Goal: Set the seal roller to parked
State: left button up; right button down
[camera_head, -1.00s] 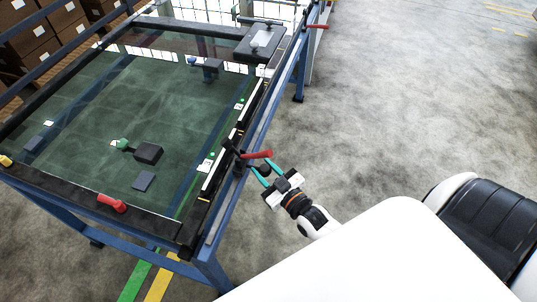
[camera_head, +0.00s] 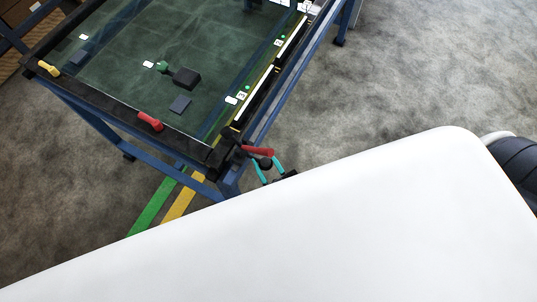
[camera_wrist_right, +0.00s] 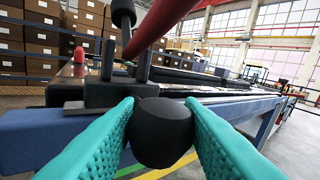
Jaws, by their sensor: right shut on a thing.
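The seal roller's dark carriage (camera_head: 232,150) is at the near right corner of the glass-topped frame, on the side rail. A red bar (camera_head: 258,151) sticks out from it to the right; the bar crosses the top of the right wrist view (camera_wrist_right: 160,22). A round black knob (camera_wrist_right: 160,132) sits below the bar. My right gripper (camera_head: 266,164) has its two teal fingers closed on the knob from both sides, also in the right wrist view (camera_wrist_right: 160,112). I cannot see a mark for the parked position. My left gripper is not in view.
A red handle (camera_head: 150,121) and a yellow handle (camera_head: 48,68) are on the near edge of the frame. A black block (camera_head: 186,78) is on the green glass (camera_head: 120,60). My white body hides the lower part of the head view. Open floor (camera_head: 400,90) lies right.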

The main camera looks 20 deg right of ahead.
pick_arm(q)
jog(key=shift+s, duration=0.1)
pick_arm(e)
jog(key=shift+s+a+f, duration=0.1)
jog(key=shift+a, duration=0.1)
jog(key=c, duration=1.1)
grip_release()
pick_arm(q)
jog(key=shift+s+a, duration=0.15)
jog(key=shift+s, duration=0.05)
pick_arm(e)
jog(key=shift+o, duration=0.4)
jog(key=shift+s, duration=0.1)
jog(key=shift+s, duration=0.3)
pick_arm(q)
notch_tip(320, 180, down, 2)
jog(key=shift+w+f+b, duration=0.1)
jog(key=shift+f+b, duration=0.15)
jog(key=shift+b, duration=0.95)
pick_arm(e)
jog(key=s+d, duration=0.1)
jog(key=s, duration=1)
jog(key=shift+s+d, duration=0.15)
jog(key=shift+s, duration=0.05)
